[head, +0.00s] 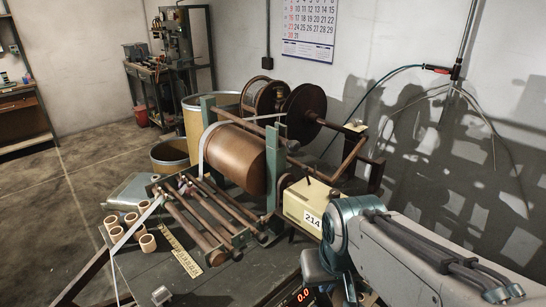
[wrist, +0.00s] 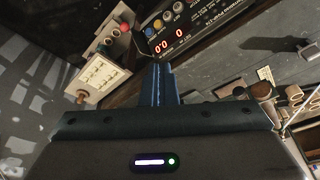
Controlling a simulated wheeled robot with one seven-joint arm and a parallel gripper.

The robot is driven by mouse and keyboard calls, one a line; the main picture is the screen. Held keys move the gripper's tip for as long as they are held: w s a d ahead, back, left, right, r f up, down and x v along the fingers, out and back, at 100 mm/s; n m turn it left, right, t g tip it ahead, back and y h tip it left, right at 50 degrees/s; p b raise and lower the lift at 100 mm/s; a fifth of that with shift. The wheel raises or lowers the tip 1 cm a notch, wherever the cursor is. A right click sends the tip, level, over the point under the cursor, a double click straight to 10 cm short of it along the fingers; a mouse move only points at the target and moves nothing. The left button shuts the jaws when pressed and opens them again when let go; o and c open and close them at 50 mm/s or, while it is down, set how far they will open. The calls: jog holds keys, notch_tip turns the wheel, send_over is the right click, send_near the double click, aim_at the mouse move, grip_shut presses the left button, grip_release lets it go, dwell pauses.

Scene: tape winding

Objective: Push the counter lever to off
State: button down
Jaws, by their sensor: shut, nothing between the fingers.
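My gripper (wrist: 158,70) shows in the wrist view with its dark blue fingers together and nothing between them. The fingertips are just below a black counter panel (wrist: 185,38) in the picture; I cannot tell if they touch it. The panel has red lit digits and several coloured knobs. In the head view, part of a black box with red digits (head: 303,297) shows at the bottom edge, beside my arm. A cream box marked 214 (head: 300,205) stands on the bench, with a small dark lever-like piece (head: 308,181) on top. I cannot tell which part is the counter lever or its position.
The winding machine has a large brown drum (head: 235,158) and parallel rollers (head: 205,215) in front. Several tan cores (head: 130,221) stand on the bench's left. In the wrist view, a cream plate (wrist: 97,78) and coloured knobs lie left of my fingers. The wall is close at right.

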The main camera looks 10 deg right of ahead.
aim_at(307, 175)
jog(key=w+a+r+h, duration=0.2)
jog(key=w+a+r, duration=0.1)
jog(key=w+r, duration=0.2)
jog(key=w+a+r+t+h+p, duration=0.1)
jog(key=w+a+r, duration=0.3)
jog(key=w, duration=0.5)
jog(key=w+a+r+m+h+p, duration=0.1)
jog(key=w+a+r+h, duration=0.1)
jog(key=w+r, duration=0.5)
jog(key=shift+w+a+r+t+h, duration=0.15)
jog(key=shift+a+r+t+h, duration=0.3)
jog(key=shift+a, duration=0.45)
jog(key=w+d+f+p, duration=0.1)
jog(key=d+f, duration=0.1)
jog(key=w+d+f, duration=0.1)
jog(key=d+f, duration=0.1)
jog(key=d, duration=0.1)
jog(key=w+d+f+p, duration=0.1)
jog(key=d+f, duration=0.2)
jog(key=shift+w+p, duration=0.35)
jog(key=shift+w, duration=0.05)
jog(key=shift+d+f, duration=0.1)
jog(key=shift+d, duration=0.2)
jog(key=shift+d+f+y+b, duration=0.1)
jog(key=shift+y+b, duration=0.15)
jog(key=shift+b, duration=0.4)
